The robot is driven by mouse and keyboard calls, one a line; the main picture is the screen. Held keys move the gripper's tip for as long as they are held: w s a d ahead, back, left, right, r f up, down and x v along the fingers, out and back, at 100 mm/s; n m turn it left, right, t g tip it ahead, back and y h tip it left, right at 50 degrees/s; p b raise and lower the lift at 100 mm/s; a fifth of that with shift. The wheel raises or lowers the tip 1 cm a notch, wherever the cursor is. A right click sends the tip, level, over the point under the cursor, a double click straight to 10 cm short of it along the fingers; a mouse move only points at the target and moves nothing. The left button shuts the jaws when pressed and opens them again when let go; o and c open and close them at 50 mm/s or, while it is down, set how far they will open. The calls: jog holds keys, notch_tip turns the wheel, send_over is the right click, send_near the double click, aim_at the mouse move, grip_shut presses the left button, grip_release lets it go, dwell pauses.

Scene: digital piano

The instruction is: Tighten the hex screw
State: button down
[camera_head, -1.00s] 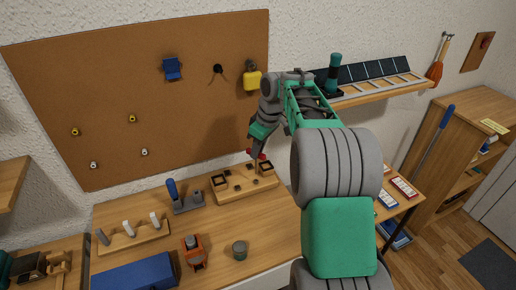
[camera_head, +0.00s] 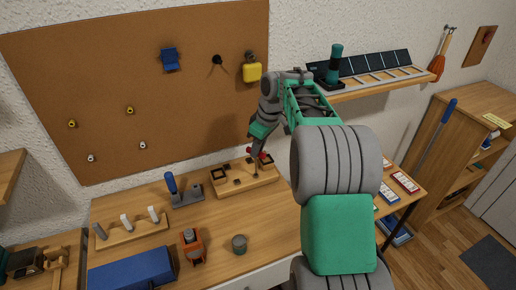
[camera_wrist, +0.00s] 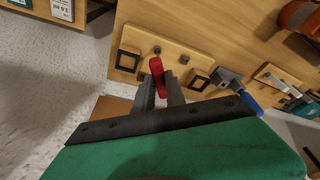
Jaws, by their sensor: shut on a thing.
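My gripper (camera_wrist: 160,90) is shut on a small red tool (camera_wrist: 157,72), which sticks out past the fingertips. In the head view my gripper (camera_head: 258,158) is over the right part of a wooden block (camera_head: 247,182), with a bit of red (camera_head: 266,157) beside it. In the wrist view the block (camera_wrist: 200,48) carries dark square frames and small grey screw heads. One screw head (camera_wrist: 157,50) is just beyond the red tool, and another (camera_wrist: 183,60) is to its right. I cannot tell whether the tool touches a screw; its working end is hidden.
A blue-handled tool on a grey base (camera_head: 183,192) stands left of the block. A rack with grey and white pegs (camera_head: 130,228), a blue box (camera_head: 130,270), an orange device (camera_head: 192,247) and a grey cup (camera_head: 239,244) are nearer on the bench. A corkboard (camera_head: 130,90) is behind.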

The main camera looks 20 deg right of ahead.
jog(key=shift+f+b, duration=0.6)
jog(key=shift+f, duration=0.25)
